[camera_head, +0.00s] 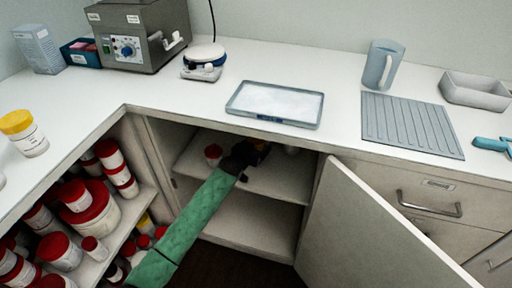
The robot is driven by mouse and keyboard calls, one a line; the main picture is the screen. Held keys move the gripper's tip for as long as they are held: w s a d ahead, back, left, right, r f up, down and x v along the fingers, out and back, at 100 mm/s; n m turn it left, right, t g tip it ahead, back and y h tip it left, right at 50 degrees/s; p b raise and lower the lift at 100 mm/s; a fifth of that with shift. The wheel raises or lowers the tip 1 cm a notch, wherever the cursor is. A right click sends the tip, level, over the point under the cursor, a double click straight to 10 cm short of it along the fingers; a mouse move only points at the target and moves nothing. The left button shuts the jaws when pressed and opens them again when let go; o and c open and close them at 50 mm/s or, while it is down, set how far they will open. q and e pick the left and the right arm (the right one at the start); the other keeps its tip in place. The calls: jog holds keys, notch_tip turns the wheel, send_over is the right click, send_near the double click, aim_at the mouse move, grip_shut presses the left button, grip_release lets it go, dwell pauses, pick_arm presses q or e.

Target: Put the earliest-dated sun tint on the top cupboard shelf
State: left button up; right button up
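The open cupboard has a top shelf (285,183) and a lower level beneath it. My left gripper (259,148) is inside over the top shelf, at the end of the green-sleeved arm. No dates are readable, and I cannot pick out a sun tint. My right gripper is out of view.
The cupboard door (368,235) hangs open to the right. Red-lidded tubs (98,212) crowd the left shelves. On the counter are a yellow-lidded tub (27,140), a tray (275,105), a jug (382,66) and a ridged mat (411,123). The lower cupboard level looks clear.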

pick_arm(q)
jog(key=shift+r, duration=0.1)
jog(key=v, duration=1.2)
dwell(0.4)
